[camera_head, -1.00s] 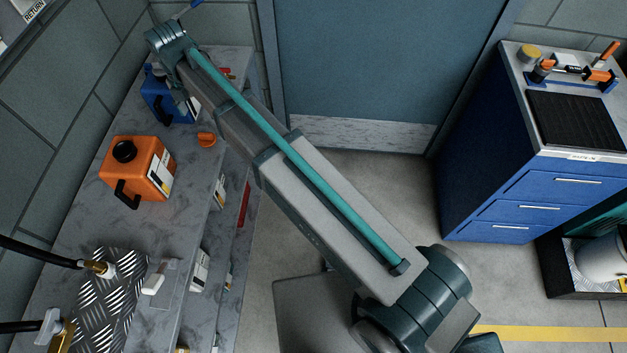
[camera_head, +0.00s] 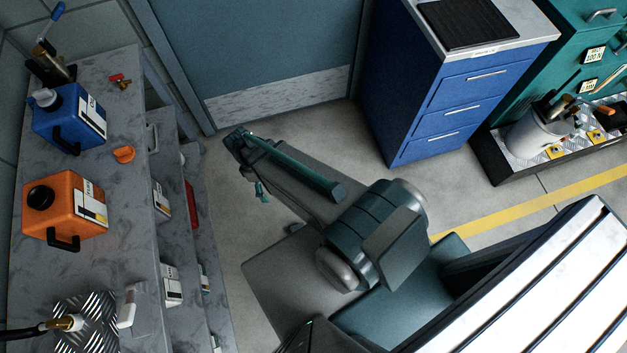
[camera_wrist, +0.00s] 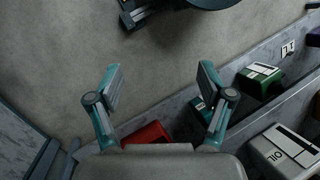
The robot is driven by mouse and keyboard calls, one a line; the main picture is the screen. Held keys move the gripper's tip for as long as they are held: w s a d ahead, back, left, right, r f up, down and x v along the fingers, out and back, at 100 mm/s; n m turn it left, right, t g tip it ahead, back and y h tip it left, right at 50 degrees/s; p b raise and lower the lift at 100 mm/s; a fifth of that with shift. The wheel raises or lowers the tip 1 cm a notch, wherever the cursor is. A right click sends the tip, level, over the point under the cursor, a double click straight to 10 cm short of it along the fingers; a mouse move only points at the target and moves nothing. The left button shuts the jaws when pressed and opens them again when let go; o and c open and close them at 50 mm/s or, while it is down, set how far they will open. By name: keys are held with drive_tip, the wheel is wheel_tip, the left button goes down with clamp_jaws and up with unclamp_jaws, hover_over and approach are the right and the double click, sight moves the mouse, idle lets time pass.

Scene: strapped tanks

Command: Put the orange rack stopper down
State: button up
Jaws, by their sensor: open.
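A small orange piece (camera_head: 124,154), which looks like the stopper, rests on the grey marbled counter (camera_head: 115,215) between the blue and orange jugs. My gripper (camera_wrist: 160,70) is open in the wrist view, its two teal fingers spread apart with nothing between them. Bare floor lies beneath the fingertips. The orange piece is outside the wrist view. In the head view my arm is off to the right of the counter, low over the floor, apart from the orange piece.
The orange jug (camera_head: 68,207) and blue jug (camera_head: 70,118) stand on the counter. Lower shelves hold a red box (camera_wrist: 147,135), a green box (camera_wrist: 260,78) and a white container (camera_wrist: 284,152). A blue drawer cabinet (camera_head: 440,95) stands at the back. Open floor lies between.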

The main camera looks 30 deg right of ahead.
drive_tip(key=s+d+f+m, duration=0.2)
drive_tip(key=s+m, duration=0.1)
drive_tip(key=s, duration=0.3)
drive_tip(key=s+d+f+m+g, duration=0.1)
drive_tip(key=s+d+f+m, duration=0.1)
drive_tip(key=s+m, duration=0.2)
drive_tip(key=s+d+f+m+g, duration=0.1)
drive_tip(key=s+d+f+m, duration=0.1)
drive_tip(key=s, duration=0.7)
drive_tip(key=shift+s+d+m+y, duration=0.25)
drive_tip(key=shift+d+m+y, duration=0.15)
drive_tip(key=shift+m, duration=0.4)
